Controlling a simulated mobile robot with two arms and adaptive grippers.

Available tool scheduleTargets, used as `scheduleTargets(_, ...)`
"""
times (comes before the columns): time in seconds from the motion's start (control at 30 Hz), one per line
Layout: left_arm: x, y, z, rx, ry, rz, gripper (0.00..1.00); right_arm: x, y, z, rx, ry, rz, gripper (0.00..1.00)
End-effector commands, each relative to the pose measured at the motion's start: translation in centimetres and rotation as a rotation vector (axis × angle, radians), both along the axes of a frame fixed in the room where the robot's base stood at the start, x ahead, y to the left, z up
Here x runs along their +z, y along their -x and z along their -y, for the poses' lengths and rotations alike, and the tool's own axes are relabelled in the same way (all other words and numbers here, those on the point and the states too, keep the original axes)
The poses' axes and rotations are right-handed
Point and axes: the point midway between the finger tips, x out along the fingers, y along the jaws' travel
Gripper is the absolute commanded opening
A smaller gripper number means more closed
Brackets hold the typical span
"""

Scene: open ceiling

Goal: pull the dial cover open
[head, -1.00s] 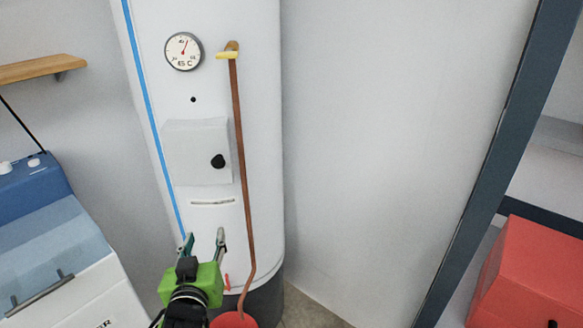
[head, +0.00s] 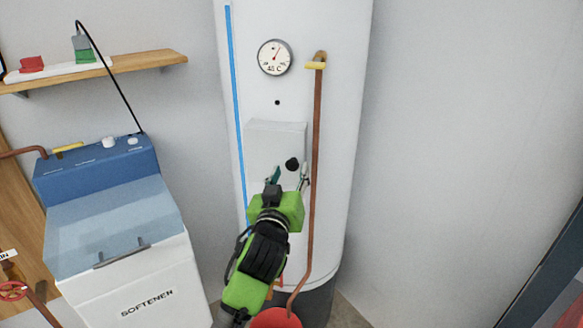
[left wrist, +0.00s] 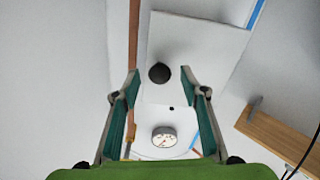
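The dial cover (head: 262,139) is a pale, closed panel on the front of the white cylindrical tank (head: 335,130). Its black knob (head: 292,164) sits low on the panel's right side. My left gripper (head: 288,178) is open just below the knob in the head view. In the left wrist view the cover (left wrist: 198,45) and its black knob (left wrist: 160,72) lie ahead, the knob between the spread fingers (left wrist: 163,88) and apart from them. My right gripper is in neither view.
A copper pipe (head: 317,130) with a yellow handle runs down the tank just right of the cover. A round gauge (head: 275,57) is above. A softener unit (head: 140,285) and a wooden shelf (head: 150,59) stand to the left. A red bucket (head: 276,319) is below.

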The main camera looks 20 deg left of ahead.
Motion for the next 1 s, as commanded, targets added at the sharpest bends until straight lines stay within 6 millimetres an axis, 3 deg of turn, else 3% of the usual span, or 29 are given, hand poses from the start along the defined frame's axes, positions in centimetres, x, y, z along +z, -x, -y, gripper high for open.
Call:
scheduleTargets(0.2,0.0,-1.8,-0.2,0.000,0.000,0.000,0.40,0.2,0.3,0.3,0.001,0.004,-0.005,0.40)
scheduleTargets(0.5,0.0,-1.9,-0.2,-0.001,0.000,0.000,0.40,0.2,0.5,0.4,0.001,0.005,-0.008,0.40)
scheduleTargets(0.67,0.0,-1.9,-0.2,-0.001,0.000,0.000,0.00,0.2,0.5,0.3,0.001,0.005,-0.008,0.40)
scheduleTargets(1.0,0.1,-1.5,-0.3,-0.026,-0.001,0.000,0.00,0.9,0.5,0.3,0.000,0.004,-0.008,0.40)
